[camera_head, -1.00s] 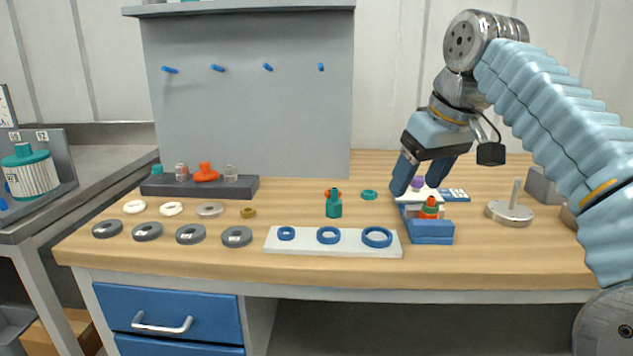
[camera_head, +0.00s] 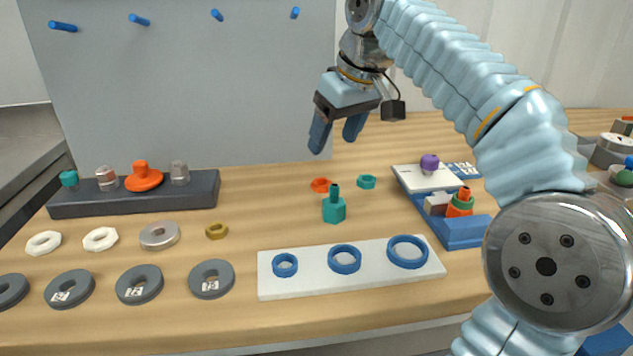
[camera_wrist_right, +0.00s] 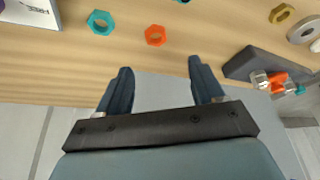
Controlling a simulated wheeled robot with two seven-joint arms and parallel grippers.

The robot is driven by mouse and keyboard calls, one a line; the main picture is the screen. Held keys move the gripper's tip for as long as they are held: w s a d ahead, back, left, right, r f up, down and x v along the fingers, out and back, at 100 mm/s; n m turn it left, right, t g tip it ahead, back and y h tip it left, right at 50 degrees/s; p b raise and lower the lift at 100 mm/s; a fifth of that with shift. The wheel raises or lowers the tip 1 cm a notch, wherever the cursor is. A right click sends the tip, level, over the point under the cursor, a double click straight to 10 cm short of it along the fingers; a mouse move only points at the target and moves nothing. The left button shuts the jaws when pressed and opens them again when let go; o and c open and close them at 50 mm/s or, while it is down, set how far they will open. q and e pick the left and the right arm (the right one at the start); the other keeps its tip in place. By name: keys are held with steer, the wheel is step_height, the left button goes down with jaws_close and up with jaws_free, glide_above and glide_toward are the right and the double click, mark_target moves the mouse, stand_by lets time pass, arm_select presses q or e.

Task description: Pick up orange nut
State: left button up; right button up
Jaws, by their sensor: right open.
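The orange nut (camera_head: 320,185) lies flat on the wooden bench, behind and just left of a teal bottle-shaped part (camera_head: 334,208). A teal nut (camera_head: 366,182) lies to its right. In the right wrist view the orange nut (camera_wrist_right: 155,35) lies beyond the fingertips, roughly between their lines, with the teal nut (camera_wrist_right: 101,22) to its left. My right gripper (camera_head: 336,146) is open and empty, in the air above and behind the orange nut; its fingers also show in the right wrist view (camera_wrist_right: 158,68). My left gripper is in neither view.
A grey block (camera_head: 205,189) with fittings and an orange part stands at the left, below the pegboard (camera_head: 180,90). A white strip (camera_head: 300,282) with blue rings lies in front. A blue fixture (camera_head: 462,232) stands right. Bench around the orange nut is mostly clear.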

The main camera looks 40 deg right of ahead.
glide_above(321, 185)
steer(key=s, duration=0.2)
steer(key=f, duration=0.5)
steer(key=shift+w+d+b, duration=0.1)
steer(key=shift+w+b, duration=0.15)
steer(key=shift+b, duration=0.15)
steer(key=x, duration=0.5)
steer(key=shift+d+f, duration=0.1)
steer(key=shift+d, duration=0.2)
steer(key=c, duration=1.1)
